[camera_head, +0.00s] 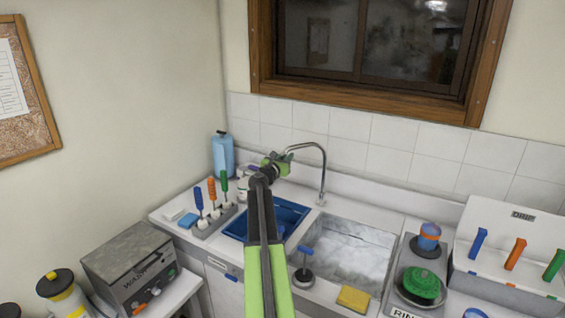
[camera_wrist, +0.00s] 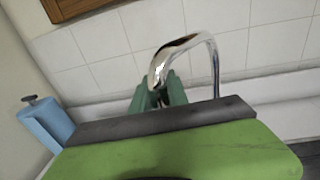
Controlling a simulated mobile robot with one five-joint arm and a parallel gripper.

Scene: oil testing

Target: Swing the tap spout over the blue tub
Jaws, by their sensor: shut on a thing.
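The chrome tap (camera_head: 323,175) rises behind the sink, and its curved spout (camera_head: 304,146) reaches left towards the blue tub (camera_head: 291,211). My gripper (camera_head: 277,164) is shut on the end of the spout, above the tub's back part. In the wrist view the green fingers (camera_wrist: 160,97) close around the spout's tip, and the bright spout (camera_wrist: 172,52) arches up and right to its upright pipe. The exact point below the spout's outlet is hidden by the gripper.
The steel sink basin (camera_head: 345,262) lies right of the tub. A blue bottle (camera_head: 223,155) stands at the back left, near a rack of coloured-handled tools (camera_head: 212,221).

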